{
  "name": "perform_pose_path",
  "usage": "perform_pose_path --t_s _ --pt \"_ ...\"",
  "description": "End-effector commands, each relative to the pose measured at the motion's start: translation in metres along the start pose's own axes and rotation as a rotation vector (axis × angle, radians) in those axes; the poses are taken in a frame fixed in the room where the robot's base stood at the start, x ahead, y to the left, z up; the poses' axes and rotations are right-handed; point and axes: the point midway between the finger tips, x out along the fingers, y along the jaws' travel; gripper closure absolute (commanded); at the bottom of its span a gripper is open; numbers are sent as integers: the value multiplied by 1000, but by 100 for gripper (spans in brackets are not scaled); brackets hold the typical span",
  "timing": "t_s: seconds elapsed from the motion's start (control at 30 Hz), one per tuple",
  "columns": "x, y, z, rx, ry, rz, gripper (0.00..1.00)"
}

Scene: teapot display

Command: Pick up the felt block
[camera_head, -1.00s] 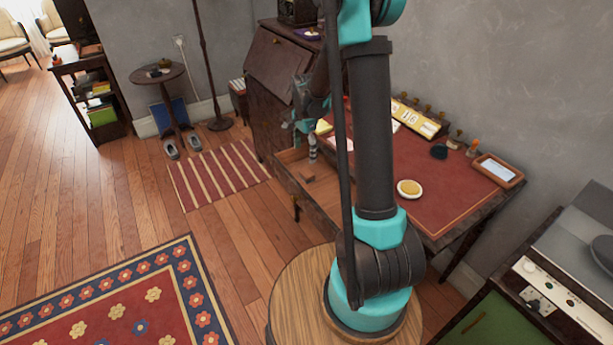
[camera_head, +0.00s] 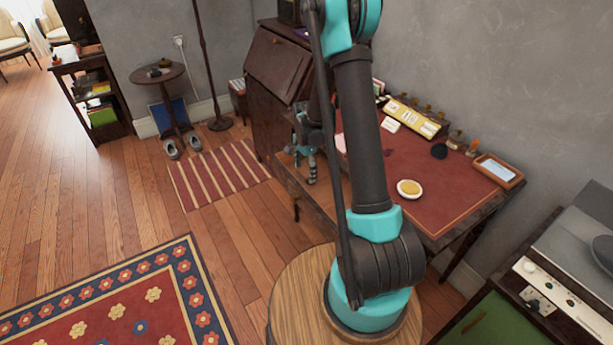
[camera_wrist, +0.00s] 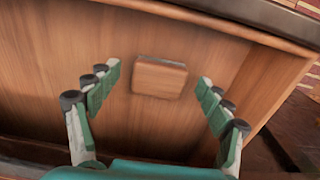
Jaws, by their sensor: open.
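The felt block (camera_wrist: 160,77) lies on the floor of an open wooden drawer (camera_wrist: 50,60). It shows as a small brown wooden block with a thin grey edge along its far side. My gripper (camera_wrist: 157,88) is open in the wrist view, with one finger on each side of the block and clear gaps between. In the head view my gripper (camera_head: 307,168) points down over the drawer (camera_head: 318,192) at the desk's left front. The block cannot be made out there.
The drawer's dark front rim (camera_wrist: 220,15) and side walls bound the space around my fingers. The red-topped desk (camera_head: 440,205) carries a small dish (camera_head: 409,188), a yellow card rack (camera_head: 412,117) and a framed tray (camera_head: 497,169). A dark bureau (camera_head: 275,75) stands behind the drawer.

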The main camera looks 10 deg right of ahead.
Motion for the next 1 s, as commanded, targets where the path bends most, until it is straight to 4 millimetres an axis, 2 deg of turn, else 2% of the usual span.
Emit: perform_pose_path --t_s 0.1,0.57,0.83,1.0 --pt "0 0 0 0 0 0 23" --pt "0 0 0 0 0 0 79" --pt "-2 0 0 0 0 0 80" --pt "-13 0 0 0 0 0 80"
